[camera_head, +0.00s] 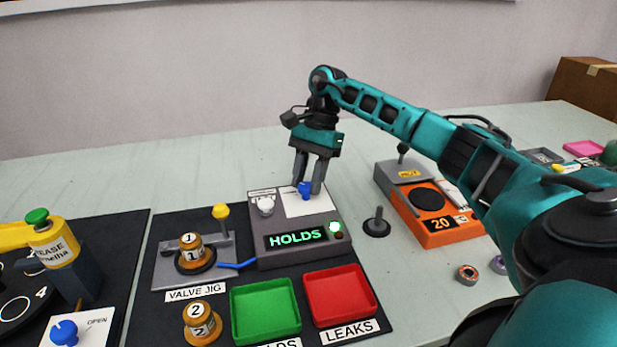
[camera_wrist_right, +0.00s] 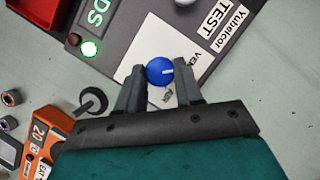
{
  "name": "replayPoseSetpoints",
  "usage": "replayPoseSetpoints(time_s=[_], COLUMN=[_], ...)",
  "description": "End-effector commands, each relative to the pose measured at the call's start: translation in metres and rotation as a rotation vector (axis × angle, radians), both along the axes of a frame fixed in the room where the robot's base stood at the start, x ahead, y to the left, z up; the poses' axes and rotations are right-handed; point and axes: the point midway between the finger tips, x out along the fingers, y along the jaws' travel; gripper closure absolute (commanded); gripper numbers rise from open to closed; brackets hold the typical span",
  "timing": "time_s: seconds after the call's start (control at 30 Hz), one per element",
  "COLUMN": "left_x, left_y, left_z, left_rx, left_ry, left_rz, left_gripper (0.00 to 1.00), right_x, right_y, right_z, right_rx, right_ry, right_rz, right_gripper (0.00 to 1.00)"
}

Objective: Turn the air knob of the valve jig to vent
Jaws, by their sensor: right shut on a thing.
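The air knob (camera_head: 305,188) is a small blue knob on a white label plate at the back right of the grey valve jig box (camera_head: 283,251). It also shows in the right wrist view (camera_wrist_right: 160,71), with a white mark on its top. My right gripper (camera_head: 309,188) points down and is shut on the knob, one finger on each side. It also shows in the right wrist view (camera_wrist_right: 160,84). The label print beside the knob is partly hidden by the fingers. The jig display reads HOLDS and a green lamp (camera_head: 334,227) is lit. My left gripper is not in view.
A white knob (camera_head: 265,205) sits left of the blue one. A yellow-topped lever (camera_head: 221,212) and a numbered brown part (camera_head: 194,252) stand on the jig's left. Green (camera_head: 265,337) and red (camera_head: 340,295) trays lie in front. An orange device (camera_head: 428,227) stands to the right.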

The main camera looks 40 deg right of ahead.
Motion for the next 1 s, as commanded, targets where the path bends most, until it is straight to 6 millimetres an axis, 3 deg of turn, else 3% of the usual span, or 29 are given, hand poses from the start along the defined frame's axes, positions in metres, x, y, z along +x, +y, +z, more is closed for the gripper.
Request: replayPoseSetpoints(time_s=[0.63,0.67,0.9,1.0], left_x=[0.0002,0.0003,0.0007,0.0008], left_y=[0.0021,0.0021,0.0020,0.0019], left_z=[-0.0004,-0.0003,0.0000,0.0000], left_rx=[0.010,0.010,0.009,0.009], left_ry=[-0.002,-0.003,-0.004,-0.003], left_rz=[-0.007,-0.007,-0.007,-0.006], left_gripper=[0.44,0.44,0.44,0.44], right_x=[0.0007,0.0007,0.0006,0.0005], right_y=[0.0000,0.0000,0.0000,0.0000], right_z=[0.0005,0.0005,0.0003,0.0002], right_rx=[-0.001,-0.001,-0.001,-0.001], right_ry=[-0.002,-0.002,-0.001,-0.001], right_rz=[0.053,0.053,0.053,0.052], right_gripper=[0.95,0.64,0.41,0.40])
